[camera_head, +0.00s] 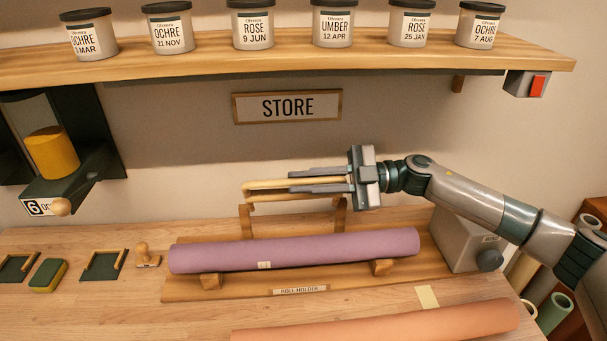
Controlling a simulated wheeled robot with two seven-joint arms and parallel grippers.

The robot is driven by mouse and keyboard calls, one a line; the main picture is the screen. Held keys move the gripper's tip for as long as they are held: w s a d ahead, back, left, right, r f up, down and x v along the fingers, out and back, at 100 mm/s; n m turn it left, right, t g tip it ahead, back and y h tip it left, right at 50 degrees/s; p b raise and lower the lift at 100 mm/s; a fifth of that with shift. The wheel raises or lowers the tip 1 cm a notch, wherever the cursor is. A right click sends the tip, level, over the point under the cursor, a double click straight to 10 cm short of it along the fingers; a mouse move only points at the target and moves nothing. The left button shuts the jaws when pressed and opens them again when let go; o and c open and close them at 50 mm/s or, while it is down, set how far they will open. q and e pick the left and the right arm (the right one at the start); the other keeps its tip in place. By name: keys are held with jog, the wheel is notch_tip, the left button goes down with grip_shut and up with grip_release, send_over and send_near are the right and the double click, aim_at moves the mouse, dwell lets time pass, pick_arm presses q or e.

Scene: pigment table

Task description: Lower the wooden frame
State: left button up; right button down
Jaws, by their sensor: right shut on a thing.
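The wooden frame (247,196) is a pale bar with side arms at the back of the roll holder (190,289). It stands raised behind a purple roll (330,248), which lies on the holder's wooden supports. My right gripper (300,181) reaches in from the right above the roll. Its fingers point left and are shut on the frame's upper bar. Part of the bar is hidden by the fingers. My left gripper is out of view.
An orange roll (400,322) lies at the front edge. A grey box with a dark knob (490,260) stands right of the holder. A shelf (300,58) with several labelled jars runs above. A stamp (146,254) and a sponge (48,275) lie at left.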

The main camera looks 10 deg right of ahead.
jog(key=shift+s+f+n+b, duration=0.3)
jog(key=shift+s+f+n, duration=0.05)
jog(key=shift+s+n, duration=0.3)
jog(key=c, duration=1.8)
grip_release()
jog(key=shift+o, duration=0.2)
jog(key=shift+d+f, duration=0.1)
jog(key=shift+d, duration=0.05)
